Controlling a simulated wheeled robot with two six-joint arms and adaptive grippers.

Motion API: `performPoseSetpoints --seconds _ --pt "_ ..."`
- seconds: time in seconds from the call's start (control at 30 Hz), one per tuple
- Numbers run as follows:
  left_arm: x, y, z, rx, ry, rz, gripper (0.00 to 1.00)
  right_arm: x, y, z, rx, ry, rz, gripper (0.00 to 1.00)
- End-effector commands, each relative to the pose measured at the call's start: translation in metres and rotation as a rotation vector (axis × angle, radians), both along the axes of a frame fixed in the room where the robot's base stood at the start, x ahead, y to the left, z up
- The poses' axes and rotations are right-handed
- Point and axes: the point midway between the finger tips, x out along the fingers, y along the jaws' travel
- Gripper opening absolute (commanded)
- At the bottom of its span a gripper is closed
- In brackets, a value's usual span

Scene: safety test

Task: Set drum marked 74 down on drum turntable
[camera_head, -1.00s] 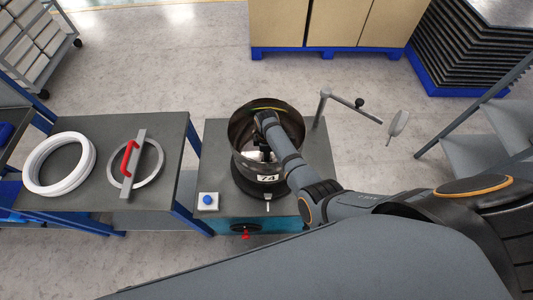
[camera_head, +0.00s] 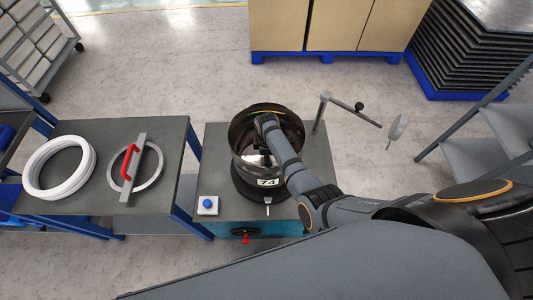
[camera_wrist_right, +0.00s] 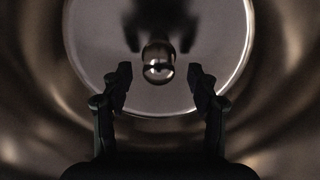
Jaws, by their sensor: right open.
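The drum marked 74 (camera_head: 240,147) is an open dark metal cylinder with a white label on its near side. It stands upright over the black round drum turntable (camera_head: 243,191) on the small middle bench and appears to rest on it. My right arm reaches down into the drum. In the right wrist view my right gripper (camera_wrist_right: 160,78) is open inside the drum, with its fingers apart. A shiny round knob (camera_wrist_right: 158,65) on the drum's floor shows between and beyond the fingertips, with a visible gap on both sides. My left gripper is not in view.
A blue button box (camera_head: 208,205) and a small lever (camera_head: 267,206) sit at the bench's near edge. The left bench holds a white ring (camera_head: 38,185) and a grey ring with a red handle (camera_head: 128,161). A jointed grey stand (camera_head: 352,106) rises at the right.

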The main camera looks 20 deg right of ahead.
Motion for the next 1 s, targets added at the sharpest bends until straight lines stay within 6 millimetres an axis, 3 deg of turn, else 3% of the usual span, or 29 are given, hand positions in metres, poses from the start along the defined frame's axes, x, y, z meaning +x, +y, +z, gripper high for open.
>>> performPoseSetpoints --seconds 0.3,0.5,0.8,1.0 --pt "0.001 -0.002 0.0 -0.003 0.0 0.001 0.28 0.002 0.001 0.071 0.002 -0.007 -0.001 0.6" --pt "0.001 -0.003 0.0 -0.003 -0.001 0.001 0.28 0.002 0.0 0.107 0.001 -0.005 0.0 0.6" --pt "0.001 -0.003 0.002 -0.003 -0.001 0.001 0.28 0.001 0.0 0.119 0.0 -0.003 0.0 0.6" --pt "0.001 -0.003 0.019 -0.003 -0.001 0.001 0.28 0.002 0.0 0.132 0.0 -0.004 0.0 0.6"
